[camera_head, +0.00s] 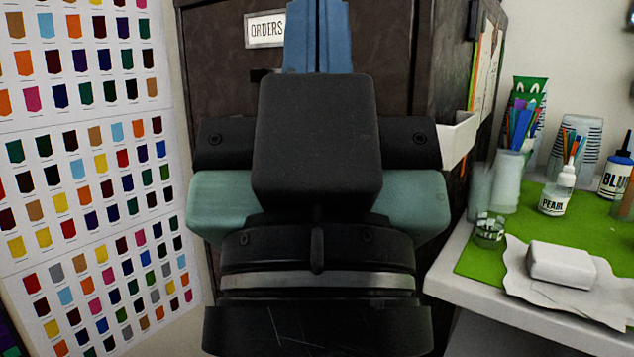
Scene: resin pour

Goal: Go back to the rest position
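My gripper (317,150) fills the middle of the head view, seen from behind, with a black block at its centre and teal parts on both sides. No held object can be made out.
A dark cabinet (222,75) with an ORDERS label stands behind. A colour-swatch chart (90,165) is at left. At right, a white table (470,290) with a green mat (480,262) bears cups, a PEARL bottle (556,193), a BLUE bottle (616,172) and a white block (561,265).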

